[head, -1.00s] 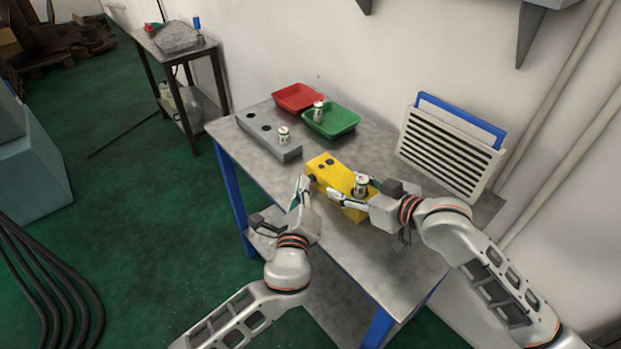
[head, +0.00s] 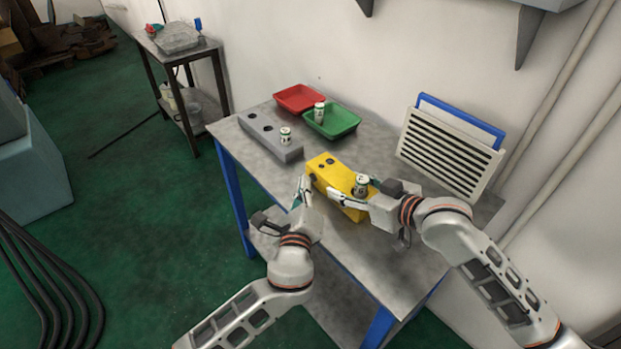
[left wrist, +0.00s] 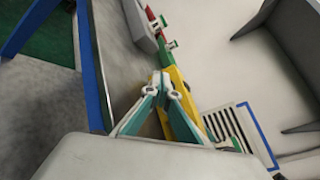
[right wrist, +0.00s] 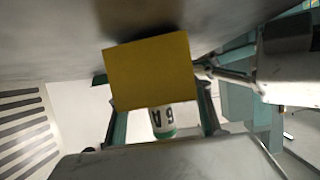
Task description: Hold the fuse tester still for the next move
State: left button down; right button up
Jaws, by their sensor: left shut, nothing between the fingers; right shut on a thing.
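The yellow fuse tester (head: 325,170) lies on the metal table, with dark round holes in its top and a dark knob (head: 312,178) on its left end. A white-and-green fuse (head: 361,185) stands upright at its right part; the right wrist view shows its label and green end (right wrist: 163,120). My right gripper (head: 350,195) is shut on the tester, its fingers along both sides (right wrist: 155,80). My left gripper (head: 304,183) is shut and empty beside the tester's left end. In the left wrist view its tips (left wrist: 163,78) overlap the yellow body; I cannot tell whether they touch.
A grey block (head: 268,138) with holes holds one fuse (head: 286,136). Behind it are a red tray (head: 299,97) and a green tray (head: 345,122) with a fuse (head: 319,112). A slatted panel (head: 450,150) leans at the wall. The table's front right is bare.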

aim_at(291, 204)
pick_arm(q)
jog(key=shift+d+h, duration=0.3)
jog(key=shift+d, duration=0.1)
dwell(0.5)
jog(key=shift+s+a+f, duration=0.3)
jog(key=shift+a, duration=0.1)
jog(key=shift+s+a+r, duration=0.1)
jog(key=shift+s+a, duration=0.5)
jog(key=shift+a, duration=0.2)
jog(key=shift+s+a+r, duration=0.1)
jog(key=shift+s+a, duration=0.45)
jog(key=shift+a, duration=0.2)
jog(key=shift+a, duration=0.1)
